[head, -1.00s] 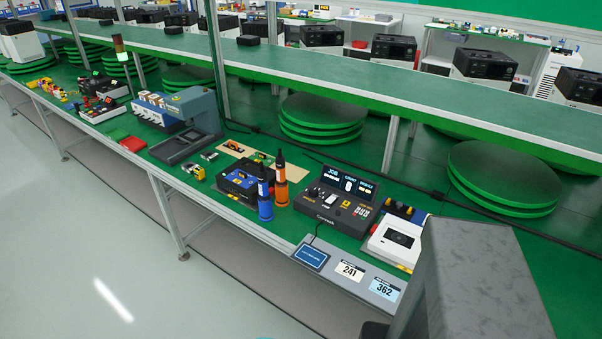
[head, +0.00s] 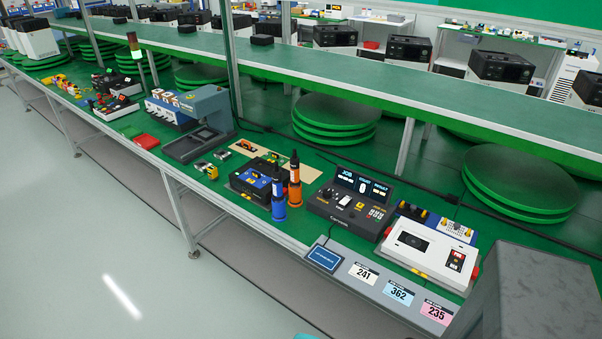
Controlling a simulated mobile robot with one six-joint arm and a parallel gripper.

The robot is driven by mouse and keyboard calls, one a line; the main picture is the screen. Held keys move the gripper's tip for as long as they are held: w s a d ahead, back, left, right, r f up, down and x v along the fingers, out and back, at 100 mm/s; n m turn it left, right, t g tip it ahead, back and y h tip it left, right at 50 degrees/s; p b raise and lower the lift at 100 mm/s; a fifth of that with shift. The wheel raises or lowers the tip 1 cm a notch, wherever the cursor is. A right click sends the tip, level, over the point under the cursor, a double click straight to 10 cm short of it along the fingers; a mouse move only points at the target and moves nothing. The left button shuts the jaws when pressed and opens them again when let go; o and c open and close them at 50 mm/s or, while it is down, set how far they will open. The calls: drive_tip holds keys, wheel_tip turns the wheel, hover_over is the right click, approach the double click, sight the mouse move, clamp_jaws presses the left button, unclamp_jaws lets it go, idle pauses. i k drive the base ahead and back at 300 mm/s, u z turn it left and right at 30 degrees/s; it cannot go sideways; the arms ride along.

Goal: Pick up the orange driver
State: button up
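The orange driver (head: 295,184) stands upright on the green workbench, with a black tip pointing up. A blue driver (head: 278,203) stands upright just in front and to the left of it, close beside it. A black box with a blue top (head: 258,180) is to the left of both drivers. The black control console (head: 350,203) is to their right. My gripper is not visible in the head view; a grey part of my own body fills the lower right corner.
A white device (head: 428,252) and a grey strip with number cards (head: 398,292) lie right of the drivers. A raised green shelf (head: 330,82) runs behind, over stacked green discs (head: 335,122). The floor in front is clear.

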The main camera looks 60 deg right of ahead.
sight(295, 182)
drive_tip(key=u, duration=0.05)
drive_tip(key=i, duration=1)
drive_tip(key=z, duration=0.05)
